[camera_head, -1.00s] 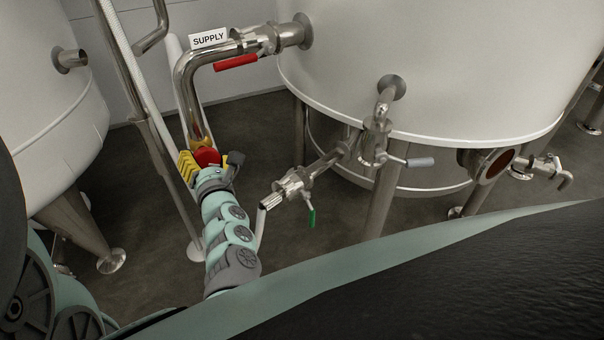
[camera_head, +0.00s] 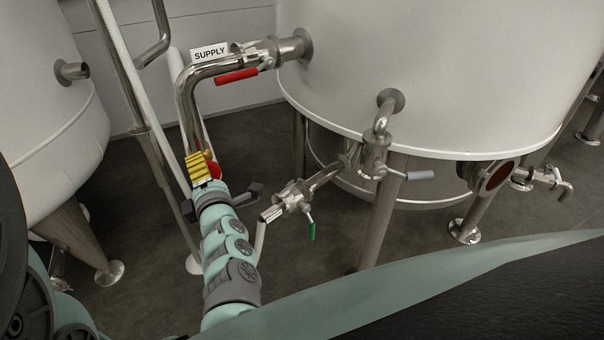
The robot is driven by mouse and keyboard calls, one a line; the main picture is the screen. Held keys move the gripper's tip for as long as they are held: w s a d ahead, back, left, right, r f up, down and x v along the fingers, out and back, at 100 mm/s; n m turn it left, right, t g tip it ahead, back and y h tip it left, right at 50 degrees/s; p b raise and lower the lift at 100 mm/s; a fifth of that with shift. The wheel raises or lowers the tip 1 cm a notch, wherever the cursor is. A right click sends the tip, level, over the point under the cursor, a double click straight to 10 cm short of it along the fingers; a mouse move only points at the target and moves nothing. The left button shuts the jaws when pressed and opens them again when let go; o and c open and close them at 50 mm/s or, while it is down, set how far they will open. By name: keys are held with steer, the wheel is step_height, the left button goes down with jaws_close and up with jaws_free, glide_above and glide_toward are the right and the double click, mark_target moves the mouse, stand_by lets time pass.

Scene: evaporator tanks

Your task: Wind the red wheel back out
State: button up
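The red wheel (camera_head: 214,170) sits low on the supply pipe, at the end of my arm. It is partly hidden by my gripper (camera_head: 223,178). One finger with yellow ridged pads stands upright across the wheel's left side. A dark finger part juts out to the right, apart from the wheel. The gripper looks open around the wheel; I cannot tell whether the pads touch it. A brass-coloured stem shows just above the wheel.
The supply pipe (camera_head: 188,105) bends down from the large tank (camera_head: 430,70), with a red lever (camera_head: 237,76) above. A green-handled valve (camera_head: 311,230) and a grey-handled valve (camera_head: 418,175) stand to the right. A post (camera_head: 150,140) stands close at left.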

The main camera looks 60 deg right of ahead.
steer(key=m+p, duration=0.2)
steer(key=m, duration=0.2)
steer(key=shift+r+m, duration=0.15)
steer(key=shift+m, duration=0.15)
steer(key=m+p, duration=0.3)
steer(key=m, duration=0.2)
steer(key=shift+r+p, duration=0.1)
steer(key=shift+p, duration=0.3)
steer(key=m+p, duration=0.1)
steer(key=m, duration=0.4)
steer(key=shift+p, duration=0.35)
steer(key=m, duration=0.4)
steer(key=shift+m, duration=0.3)
steer(key=m, duration=0.4)
steer(key=shift+d, duration=0.1)
steer(key=m+b, duration=0.1)
steer(key=m, duration=0.2)
steer(key=m+b, duration=0.1)
steer(key=m, duration=0.1)
steer(key=shift+s+f+m, duration=0.1)
steer(key=shift+f+m, duration=0.1)
steer(key=shift+m, duration=0.2)
steer(key=m+b, duration=0.2)
steer(key=m, duration=0.3)
steer(key=shift+f, duration=0.1)
steer(key=shift+s+d+m+b, duration=0.15)
steer(key=shift+m+b, duration=0.55)
steer(key=shift+m, duration=1.5)
